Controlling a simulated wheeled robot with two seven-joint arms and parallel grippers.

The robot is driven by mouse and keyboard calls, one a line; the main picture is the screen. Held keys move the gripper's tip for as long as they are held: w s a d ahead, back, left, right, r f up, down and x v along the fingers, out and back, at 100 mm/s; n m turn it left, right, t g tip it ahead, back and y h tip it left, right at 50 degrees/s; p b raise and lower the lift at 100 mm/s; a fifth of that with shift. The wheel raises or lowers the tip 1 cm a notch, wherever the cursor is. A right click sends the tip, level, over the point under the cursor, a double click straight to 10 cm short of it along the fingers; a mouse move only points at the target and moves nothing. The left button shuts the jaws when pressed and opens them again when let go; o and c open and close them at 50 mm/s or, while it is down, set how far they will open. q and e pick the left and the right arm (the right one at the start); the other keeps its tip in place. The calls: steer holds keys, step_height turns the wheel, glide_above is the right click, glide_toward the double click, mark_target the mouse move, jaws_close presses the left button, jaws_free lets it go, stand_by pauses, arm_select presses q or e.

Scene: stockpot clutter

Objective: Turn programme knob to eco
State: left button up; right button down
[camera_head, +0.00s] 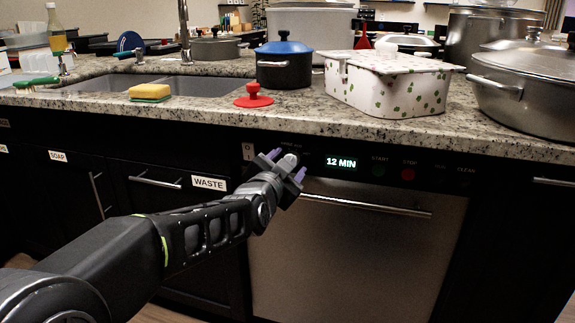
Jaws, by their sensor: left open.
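The dishwasher (350,255) is set under the counter, with a dark control strip along its top. Its display (341,163) reads "12 MIN". My left gripper (285,164) is open at the left end of this strip, with purple pads on its fingers. A grey rounded shape, likely the programme knob (289,160), shows between the fingers. I cannot tell whether the fingers touch it. The knob's pointer and most of its markings, including any eco mark, are hidden or too small to read. My right gripper is not in view.
A green button (379,171) and a red button (408,174) sit right of the display. The dishwasher handle (370,206) juts out below. The counter edge (200,113) overhangs the strip. A red plunger-like item (254,97) and a patterned box (390,88) stand above.

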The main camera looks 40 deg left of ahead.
arm_select(q)
steer(key=f+p+v, duration=0.1)
steer(key=v, duration=0.6)
steer(key=shift+s+d+r, duration=0.2)
steer(key=shift+s+r, duration=0.2)
steer(key=shift+r, duration=0.1)
